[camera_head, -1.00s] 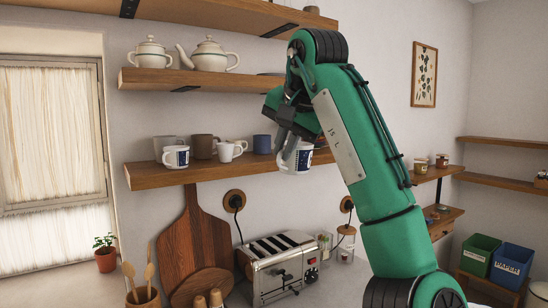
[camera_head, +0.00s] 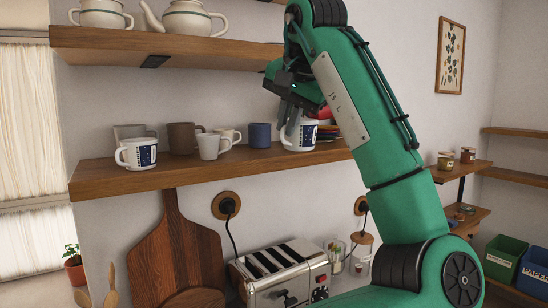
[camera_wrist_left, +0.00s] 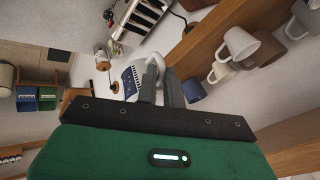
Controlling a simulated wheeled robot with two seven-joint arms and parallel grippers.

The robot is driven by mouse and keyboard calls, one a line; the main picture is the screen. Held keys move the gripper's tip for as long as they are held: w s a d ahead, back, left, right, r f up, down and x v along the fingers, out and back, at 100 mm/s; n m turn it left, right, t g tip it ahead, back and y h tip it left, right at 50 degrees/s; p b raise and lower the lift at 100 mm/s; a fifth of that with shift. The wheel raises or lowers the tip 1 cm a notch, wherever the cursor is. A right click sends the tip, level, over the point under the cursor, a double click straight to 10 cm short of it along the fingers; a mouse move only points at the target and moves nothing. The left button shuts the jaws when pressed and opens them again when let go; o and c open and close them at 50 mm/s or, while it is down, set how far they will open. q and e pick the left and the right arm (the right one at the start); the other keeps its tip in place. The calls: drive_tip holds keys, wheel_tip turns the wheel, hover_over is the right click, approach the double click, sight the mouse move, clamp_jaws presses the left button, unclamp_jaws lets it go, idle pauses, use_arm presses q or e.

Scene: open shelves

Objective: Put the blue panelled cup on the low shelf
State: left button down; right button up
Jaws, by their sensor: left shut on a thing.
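My left gripper (camera_head: 290,122) is shut on a white cup with a blue panel (camera_head: 303,136), held upright near the front edge of the low shelf (camera_head: 110,180), toward its right end. I cannot tell whether the cup's base touches the shelf. In the left wrist view the fingers (camera_wrist_left: 161,88) grip this cup (camera_wrist_left: 131,82) on its handle side; its blue panel shows. A similar white cup with blue panels (camera_head: 137,153) stands at the shelf's left end. My right gripper is not in view.
On the low shelf stand a brown mug (camera_head: 182,138), a white mug (camera_head: 212,145), a blue cup (camera_head: 260,135) and others. Stacked dishes (camera_head: 328,131) sit behind the held cup. A higher shelf (camera_head: 200,52) bears teapots. A toaster (camera_head: 280,275) stands below.

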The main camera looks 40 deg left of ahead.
use_arm(q)
drive_tip(key=w+a+f+p, duration=0.1)
drive_tip(key=w+a+p, duration=0.2)
drive_tip(key=a, duration=0.2)
drive_tip(key=w+a+f+p, duration=0.1)
drive_tip(key=w+a+p, duration=0.2)
drive_tip(key=a, duration=0.3)
drive_tip(key=w+a+f+p, duration=0.1)
drive_tip(key=w+a+p, duration=0.2)
drive_tip(key=a, duration=0.2)
drive_tip(key=shift+w+a+f+p, duration=0.15)
drive_tip(key=shift+w+p, duration=0.1)
drive_tip(key=shift+p, duration=0.1)
drive_tip(key=shift+a+f, duration=0.1)
drive_tip(key=shift+f, duration=0.25)
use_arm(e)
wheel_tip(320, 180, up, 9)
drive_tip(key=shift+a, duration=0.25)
use_arm(q)
drive_tip(key=shift+f, duration=0.15)
drive_tip(key=c, duration=1.5)
unclamp_jaws()
drive_tip(key=shift+c, duration=0.2)
